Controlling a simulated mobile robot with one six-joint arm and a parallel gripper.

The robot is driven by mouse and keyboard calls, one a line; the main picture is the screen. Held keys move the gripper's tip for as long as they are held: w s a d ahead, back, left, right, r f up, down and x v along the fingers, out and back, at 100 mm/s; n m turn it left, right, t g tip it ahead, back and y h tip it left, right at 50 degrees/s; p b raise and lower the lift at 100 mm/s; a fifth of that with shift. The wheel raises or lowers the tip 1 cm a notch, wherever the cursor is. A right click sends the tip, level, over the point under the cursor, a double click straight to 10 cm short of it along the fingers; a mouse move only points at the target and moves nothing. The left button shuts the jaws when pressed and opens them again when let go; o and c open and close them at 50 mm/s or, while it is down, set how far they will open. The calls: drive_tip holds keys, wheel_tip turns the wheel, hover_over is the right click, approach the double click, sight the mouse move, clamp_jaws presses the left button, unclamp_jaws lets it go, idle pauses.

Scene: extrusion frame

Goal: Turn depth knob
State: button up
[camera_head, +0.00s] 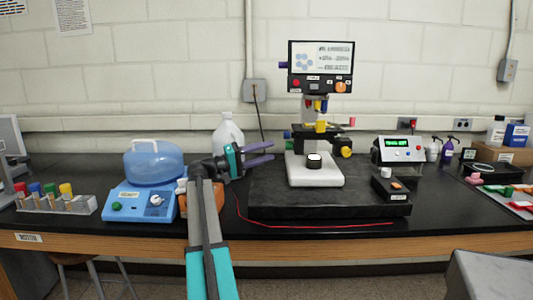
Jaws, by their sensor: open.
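A microscope-like instrument (316,179) with a white base stands on a dark slab at the middle right. A yellow knob (347,152) sticks out on the right of its stage. An orange knob (341,87) is on the screen unit (320,60) above it. I cannot read a label that tells which one is the depth knob. My gripper (272,152) has purple fingers spread apart with nothing between them. It points right, left of the instrument, and appears apart from both knobs.
A blue domed device (153,165) and a rack of colored-cap tubes (56,202) are at left. A white jug (228,132) stands behind my gripper. A black slab (275,198) bears the instrument. A small display box (400,150) and a black switch box (391,186) are to the right. A red cable (300,226) runs along the front.

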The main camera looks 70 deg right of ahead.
drive_tip(key=shift+w, duration=0.15)
wheel_tip(320, 180, up, 5)
drive_tip(key=p, duration=0.5)
drive_tip(key=shift+f, duration=0.1)
